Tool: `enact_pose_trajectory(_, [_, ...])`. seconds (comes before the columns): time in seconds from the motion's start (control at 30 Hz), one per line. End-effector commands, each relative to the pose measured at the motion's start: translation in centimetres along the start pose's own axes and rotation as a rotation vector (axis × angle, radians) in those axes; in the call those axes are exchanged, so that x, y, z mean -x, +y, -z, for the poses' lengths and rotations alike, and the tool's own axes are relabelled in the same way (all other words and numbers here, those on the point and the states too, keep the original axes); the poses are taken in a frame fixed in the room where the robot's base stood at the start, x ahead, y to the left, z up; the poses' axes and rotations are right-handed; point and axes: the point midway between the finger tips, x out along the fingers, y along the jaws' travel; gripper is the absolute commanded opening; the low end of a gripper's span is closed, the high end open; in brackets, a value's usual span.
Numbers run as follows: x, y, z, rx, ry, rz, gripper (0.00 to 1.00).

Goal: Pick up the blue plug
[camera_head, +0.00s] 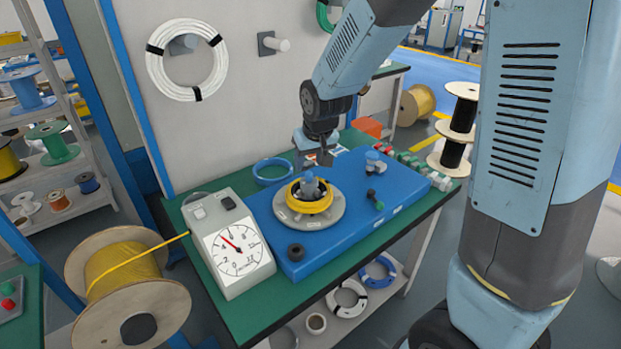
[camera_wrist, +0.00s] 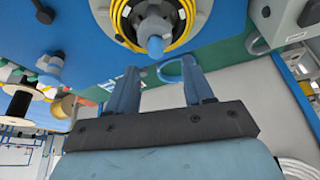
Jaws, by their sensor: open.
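Which one is the blue plug I cannot tell for sure. My gripper (camera_head: 314,154) is open and empty, above and behind the coil, apart from both pieces. Its fingers show in the wrist view (camera_wrist: 159,68).
The blue board (camera_head: 340,240) lies on a green bench. A dial gauge box (camera_head: 232,246) stands to its left. A blue cable ring (camera_head: 272,171) lies behind.

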Motion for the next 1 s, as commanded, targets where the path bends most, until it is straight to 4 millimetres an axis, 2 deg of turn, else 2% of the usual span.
enact_pose_trajectory(0.13, [-1.0, 0.1, -0.1, -0.002, -0.001, 0.0, 0.52])
enact_pose_trajectory(0.43, [-4.5, 0.5, -0.4, -0.003, -0.002, 0.0, 0.52])
enact_pose_trajectory(0.8, [-5.2, 0.6, -0.3, -0.002, 0.001, 0.0, 0.52])
enact_pose_trajectory(1.0, [-5.2, 0.6, -0.3, -0.002, 0.001, 0.0, 0.34])
